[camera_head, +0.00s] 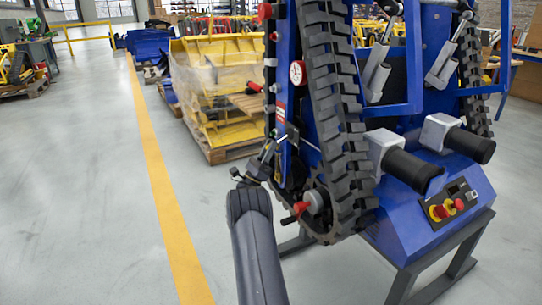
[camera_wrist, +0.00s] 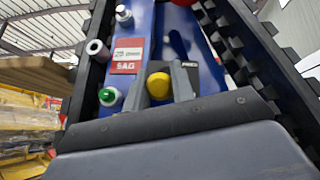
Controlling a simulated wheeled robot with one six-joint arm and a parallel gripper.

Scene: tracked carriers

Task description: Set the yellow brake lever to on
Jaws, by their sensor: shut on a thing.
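My gripper (camera_head: 268,155) is at the left side of the upright blue tracked carrier (camera_head: 418,50). In the wrist view its two fingers stand on either side of a round yellow knob (camera_wrist: 158,86), the end of the yellow brake lever, and are shut on it. The lever's shaft is hidden behind the knob. A small dark label shows just right of the fingers, too small to read surely. In the head view the yellow lever is hidden at my gripper, so its on or off setting cannot be told.
A green-topped knob (camera_wrist: 109,96) is close left of the fingers, below a red-and-white plate (camera_wrist: 128,55). A black rubber track (camera_head: 335,100) runs beside my gripper. A red lever (camera_head: 312,202) is lower down. A wrapped pallet (camera_head: 218,90) stands behind; floor at left is clear.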

